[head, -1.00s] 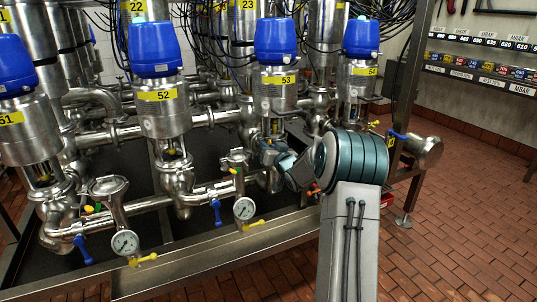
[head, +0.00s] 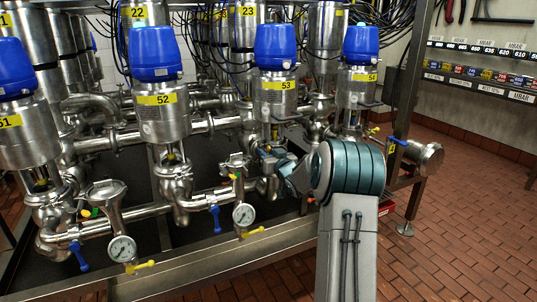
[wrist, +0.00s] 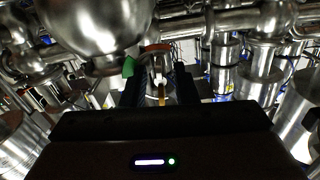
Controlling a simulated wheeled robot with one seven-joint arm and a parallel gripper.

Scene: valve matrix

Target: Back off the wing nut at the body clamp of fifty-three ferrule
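The valve labelled 53 (head: 275,97) has a blue cap and a steel body, with pipework below it. My gripper (head: 266,162) is at the pipework under this valve, small and partly hidden by my wrist. In the wrist view my gripper (wrist: 159,88) has two dark fingers apart, on either side of a small bright metal piece with a brass-coloured stem (wrist: 161,92). This may be the wing nut, but its wings are not clear. A reddish clamp-like part (wrist: 156,48) lies just beyond the fingertips. I cannot tell whether the fingers touch anything.
A rounded steel body (wrist: 95,25) is close above the left finger, with a green part (wrist: 128,67) beside it. Valve 52 (head: 162,110) stands left and valve 54 (head: 357,85) right. A pressure gauge (head: 243,215) is low on the left. Brick floor (head: 450,230) is clear at right.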

